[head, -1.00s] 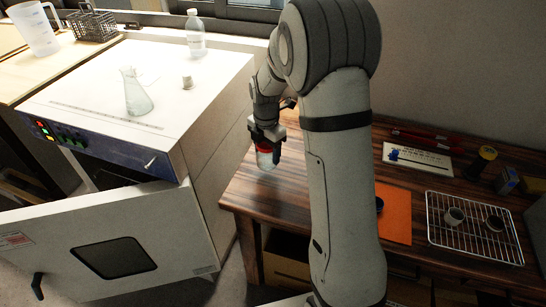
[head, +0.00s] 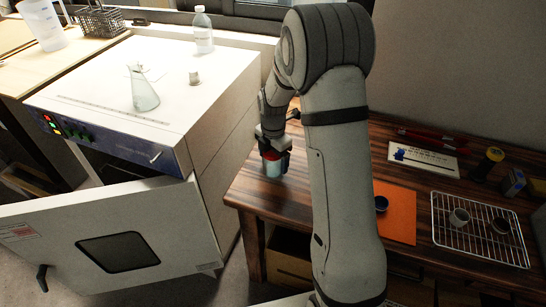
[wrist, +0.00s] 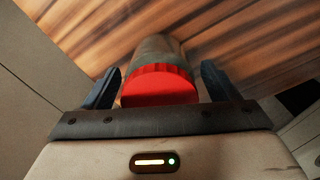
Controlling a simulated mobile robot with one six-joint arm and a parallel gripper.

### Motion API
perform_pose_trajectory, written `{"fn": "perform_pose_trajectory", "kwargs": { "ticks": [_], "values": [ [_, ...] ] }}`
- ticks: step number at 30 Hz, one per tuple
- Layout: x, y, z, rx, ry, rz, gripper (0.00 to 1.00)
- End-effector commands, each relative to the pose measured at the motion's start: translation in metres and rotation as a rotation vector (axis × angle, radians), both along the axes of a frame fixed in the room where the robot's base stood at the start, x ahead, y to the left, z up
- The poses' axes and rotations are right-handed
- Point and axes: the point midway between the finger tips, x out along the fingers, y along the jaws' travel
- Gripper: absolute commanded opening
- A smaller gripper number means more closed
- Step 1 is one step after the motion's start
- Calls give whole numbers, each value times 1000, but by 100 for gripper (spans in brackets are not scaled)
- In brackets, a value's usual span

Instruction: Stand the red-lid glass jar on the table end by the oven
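The red-lid glass jar (head: 273,169) stands upright, seemingly on the dark wood table end (head: 243,194) beside the oven (head: 205,130). In the wrist view its red lid (wrist: 160,86) fills the space between my fingers, with the grey glass body beyond it. My gripper (head: 274,157) is around the jar's top from above. In the wrist view my gripper (wrist: 160,80) looks open, with a narrow gap between each blue finger and the jar. The jar's base is hidden in the wrist view.
The oven door (head: 118,252) hangs open at the left. A flask (head: 145,95), small cup (head: 194,78) and bottle (head: 203,35) stand on the oven. An orange mat (head: 398,222) and wire rack (head: 458,246) lie right of my arm.

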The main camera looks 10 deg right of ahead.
Motion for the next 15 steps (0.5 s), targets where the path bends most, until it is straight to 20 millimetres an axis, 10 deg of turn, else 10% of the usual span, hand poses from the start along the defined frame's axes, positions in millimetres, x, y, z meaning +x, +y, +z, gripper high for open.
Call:
{"fn": "perform_pose_trajectory", "kwargs": {
  "ticks": [15],
  "values": [
    [1, -1, 34, 0, -4, -1, 83]
  ]
}}
